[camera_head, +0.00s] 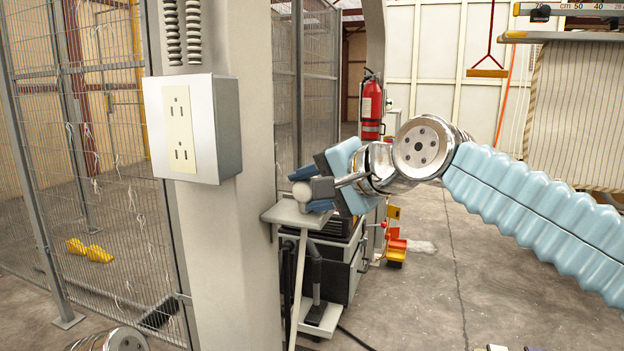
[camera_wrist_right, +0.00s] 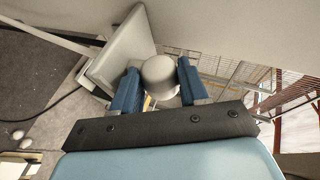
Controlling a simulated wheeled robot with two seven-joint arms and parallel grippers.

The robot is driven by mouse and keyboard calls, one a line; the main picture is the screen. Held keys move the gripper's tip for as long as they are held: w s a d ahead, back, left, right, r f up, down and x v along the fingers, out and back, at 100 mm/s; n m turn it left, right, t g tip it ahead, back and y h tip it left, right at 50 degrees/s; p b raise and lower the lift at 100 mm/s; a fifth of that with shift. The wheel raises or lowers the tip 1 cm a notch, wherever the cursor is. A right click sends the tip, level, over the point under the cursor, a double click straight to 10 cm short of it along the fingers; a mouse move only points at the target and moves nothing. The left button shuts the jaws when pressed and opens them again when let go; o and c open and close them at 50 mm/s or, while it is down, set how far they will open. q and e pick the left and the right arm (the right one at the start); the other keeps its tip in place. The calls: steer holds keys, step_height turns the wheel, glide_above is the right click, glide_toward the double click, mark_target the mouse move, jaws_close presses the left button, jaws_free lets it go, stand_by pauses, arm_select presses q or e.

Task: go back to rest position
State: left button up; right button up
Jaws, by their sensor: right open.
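My right gripper (camera_head: 314,190) is at mid-picture in the head view, its arm coming in from the right. Its two blue fingers are apart, on either side of a white rounded knob (camera_head: 302,191). In the right wrist view the knob (camera_wrist_right: 160,74) sits between the fingers. I cannot tell whether either finger touches it. The knob stands over a small grey plate (camera_head: 290,216) by the pillar. My left gripper is not in view; only a metal joint of my left arm shows at the bottom left.
A pale pillar (camera_head: 230,270) with a white outlet box (camera_head: 192,128) stands just left of my right gripper. Wire fencing (camera_head: 100,150) lies left of it. A dark machine cabinet (camera_head: 335,262) is below the gripper. A red extinguisher (camera_head: 371,108) hangs behind. Open floor (camera_head: 450,290) lies to the right.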

steer(key=shift+w+f, duration=0.25)
steer(key=shift+f, duration=0.15)
steer(key=shift+o, duration=1.2)
steer(key=shift+r+p, duration=0.5)
steer(key=shift+p, duration=0.25)
steer(key=o, duration=0.4)
steer(key=shift+w+a+r, duration=0.1)
steer(key=shift+r, duration=0.3)
steer(key=shift+c, duration=0.2)
steer(key=shift+o, duration=0.6)
steer(key=shift+r, duration=1.2)
